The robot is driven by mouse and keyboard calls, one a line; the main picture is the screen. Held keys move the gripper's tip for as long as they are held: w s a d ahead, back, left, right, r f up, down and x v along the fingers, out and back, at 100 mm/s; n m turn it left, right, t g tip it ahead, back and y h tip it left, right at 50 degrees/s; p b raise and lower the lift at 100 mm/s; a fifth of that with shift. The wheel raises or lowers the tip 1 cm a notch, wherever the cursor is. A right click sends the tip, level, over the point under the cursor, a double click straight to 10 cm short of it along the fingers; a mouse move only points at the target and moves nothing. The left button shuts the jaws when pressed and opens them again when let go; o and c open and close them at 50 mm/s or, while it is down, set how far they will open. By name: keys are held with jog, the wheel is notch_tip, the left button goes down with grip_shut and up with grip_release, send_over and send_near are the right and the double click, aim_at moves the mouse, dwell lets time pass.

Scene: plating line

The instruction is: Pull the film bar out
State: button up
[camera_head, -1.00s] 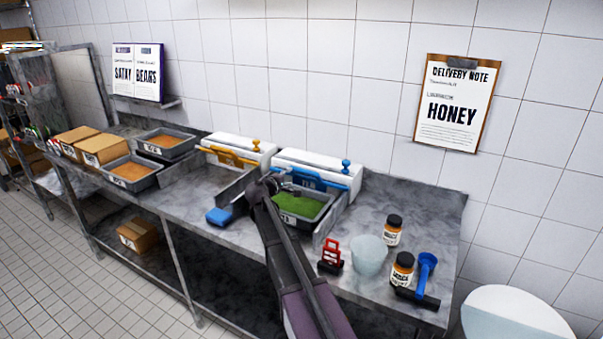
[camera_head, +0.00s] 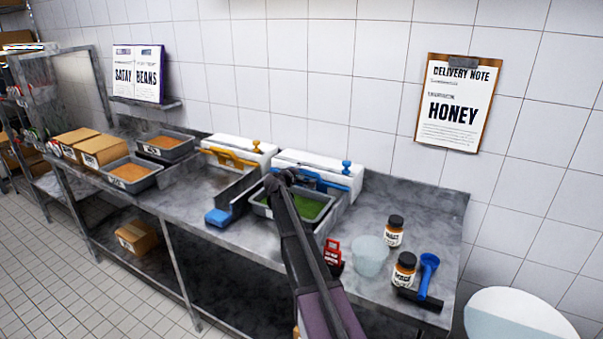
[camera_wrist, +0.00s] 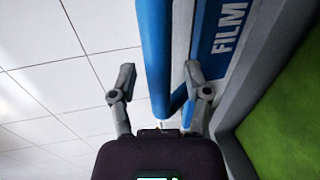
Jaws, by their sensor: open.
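The blue film bar (camera_head: 322,182) lies along the front of the right white dispenser (camera_head: 318,168). In the wrist view the bar (camera_wrist: 154,50) runs down between my two fingers, beside a blue panel lettered FILM (camera_wrist: 228,35). My gripper (camera_head: 283,177) is at the bar's left end in the head view and hides part of it. In the wrist view my gripper (camera_wrist: 160,72) is open, with one finger on each side of the bar. Both fingers look apart from the bar; I cannot tell how deep it sits between them.
A tray with green contents (camera_head: 262,209) sits below the bar, partly behind my arm. A second dispenser with a yellow bar (camera_head: 228,157) stands left. A blue-ended tool (camera_head: 218,217), red stamp (camera_head: 333,252), translucent tub (camera_head: 370,256) and jars (camera_head: 393,231) are around. The wall is close behind.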

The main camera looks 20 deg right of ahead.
jog(key=shift+c, duration=0.2)
grip_shut()
